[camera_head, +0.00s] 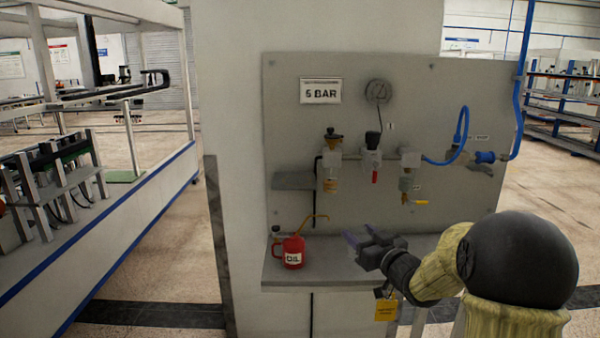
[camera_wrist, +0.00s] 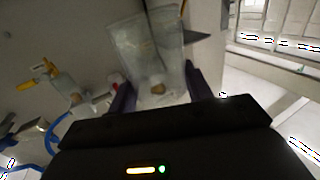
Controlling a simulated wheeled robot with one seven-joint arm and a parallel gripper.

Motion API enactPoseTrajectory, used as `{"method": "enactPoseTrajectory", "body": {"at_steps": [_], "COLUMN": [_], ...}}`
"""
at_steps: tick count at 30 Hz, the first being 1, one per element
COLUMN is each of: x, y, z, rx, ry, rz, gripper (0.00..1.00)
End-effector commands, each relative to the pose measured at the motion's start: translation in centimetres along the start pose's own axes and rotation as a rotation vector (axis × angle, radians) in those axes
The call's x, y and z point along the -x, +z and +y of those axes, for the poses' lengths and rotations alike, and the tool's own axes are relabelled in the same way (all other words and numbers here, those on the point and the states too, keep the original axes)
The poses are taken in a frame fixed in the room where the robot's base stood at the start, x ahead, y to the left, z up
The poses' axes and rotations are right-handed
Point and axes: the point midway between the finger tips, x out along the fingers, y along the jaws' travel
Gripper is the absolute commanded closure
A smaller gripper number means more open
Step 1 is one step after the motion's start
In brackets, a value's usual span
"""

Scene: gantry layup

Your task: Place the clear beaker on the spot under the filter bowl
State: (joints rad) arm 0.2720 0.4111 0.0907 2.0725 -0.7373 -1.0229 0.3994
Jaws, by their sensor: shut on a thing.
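My gripper (camera_head: 362,240) is over the grey shelf (camera_head: 335,276), right of the red oil can. In the wrist view, its dark fingers (camera_wrist: 158,98) are shut on the clear beaker (camera_wrist: 145,45), one on each side. The beaker is see-through and looks empty, with an amber patch showing through it. In the head view the beaker is too faint to make out.
The red oil can (camera_head: 293,254) stands on the shelf's left part, its spout rising toward the bowl. A valve with a yellow handle (camera_head: 419,202) and a blue hose (camera_head: 462,132) are on the panel at right. A yellow tag (camera_head: 386,310) hangs below the shelf.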

Motion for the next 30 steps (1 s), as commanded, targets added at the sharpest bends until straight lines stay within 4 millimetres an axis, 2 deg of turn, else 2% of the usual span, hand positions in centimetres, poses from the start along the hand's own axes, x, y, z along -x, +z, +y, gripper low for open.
{"method": "enactPoseTrajectory", "body": {"at_steps": [8, 14, 21, 30], "x": [0.1, 1.1, 3.6, 7.4], "y": [6.3, 13.0, 20.4, 27.4], "z": [-0.2, -0.9, -1.4, -3.0], "rx": [-0.013, -0.023, -0.025, -0.009], "ry": [-0.018, -0.019, 0.024, 0.102], "rz": [-0.004, 0.002, 0.011, 0.004], "gripper": [0.72, 0.72, 0.72, 0.72]}}
